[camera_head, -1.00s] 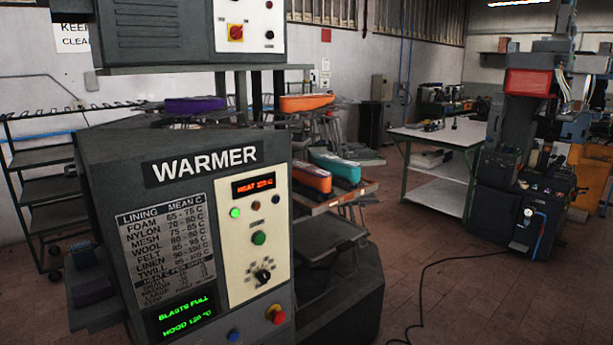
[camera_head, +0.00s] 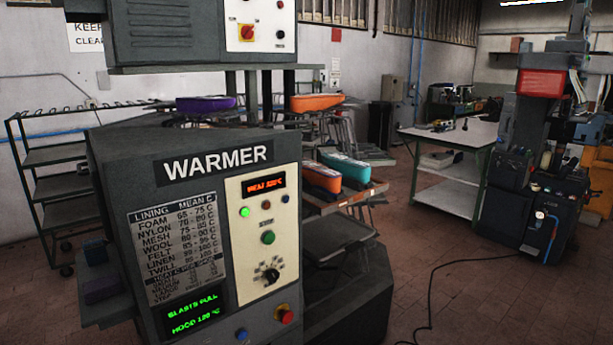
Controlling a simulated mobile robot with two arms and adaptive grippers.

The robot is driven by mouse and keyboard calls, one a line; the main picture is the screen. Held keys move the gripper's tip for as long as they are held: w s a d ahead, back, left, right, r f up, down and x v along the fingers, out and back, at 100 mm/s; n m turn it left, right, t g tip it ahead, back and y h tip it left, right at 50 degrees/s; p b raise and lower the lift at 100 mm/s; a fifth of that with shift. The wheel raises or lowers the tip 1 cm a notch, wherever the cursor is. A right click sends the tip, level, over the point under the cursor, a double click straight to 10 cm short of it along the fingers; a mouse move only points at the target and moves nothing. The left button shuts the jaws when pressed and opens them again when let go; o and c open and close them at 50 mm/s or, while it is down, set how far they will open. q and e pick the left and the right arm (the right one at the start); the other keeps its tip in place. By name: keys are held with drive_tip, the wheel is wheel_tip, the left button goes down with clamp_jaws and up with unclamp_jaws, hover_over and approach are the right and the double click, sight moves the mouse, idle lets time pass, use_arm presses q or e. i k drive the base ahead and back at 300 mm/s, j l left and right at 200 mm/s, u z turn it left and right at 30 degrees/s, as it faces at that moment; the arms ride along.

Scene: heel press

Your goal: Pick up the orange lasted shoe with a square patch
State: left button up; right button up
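Two orange lasted shoes show in the head view. One orange shoe (camera_head: 317,102) sits high behind the warmer, near the middle of the picture. Another orange shoe (camera_head: 322,177) lies lower, on a tray beside the warmer, with a teal shoe (camera_head: 346,169) at its right. A purple shoe (camera_head: 206,104) sits behind the warmer's top at the left. I cannot make out a square patch on either orange shoe at this size. Neither of my grippers is in view.
The grey warmer (camera_head: 217,160) with its panel fills the left foreground and hides part of the shoe stands. A white table (camera_head: 465,136) and a dark machine (camera_head: 540,190) stand at the right. A black cable crosses the open floor (camera_head: 430,270).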

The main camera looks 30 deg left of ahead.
sight(328, 180)
drive_tip(key=i+l+u, duration=0.1)
drive_tip(key=u, duration=0.4)
drive_tip(key=i+l+u, duration=0.2)
drive_tip(key=u, duration=0.25)
drive_tip(key=i+l+u, duration=0.15)
drive_tip(key=l, duration=0.2)
drive_tip(key=i+l+u, duration=0.15)
drive_tip(key=l, duration=0.2)
drive_tip(key=i+l+u, duration=0.15)
drive_tip(key=l, duration=0.25)
drive_tip(key=i+l+u, duration=0.15)
drive_tip(key=l, duration=0.25)
drive_tip(key=i+l+u, duration=0.15)
drive_tip(key=l, duration=0.3)
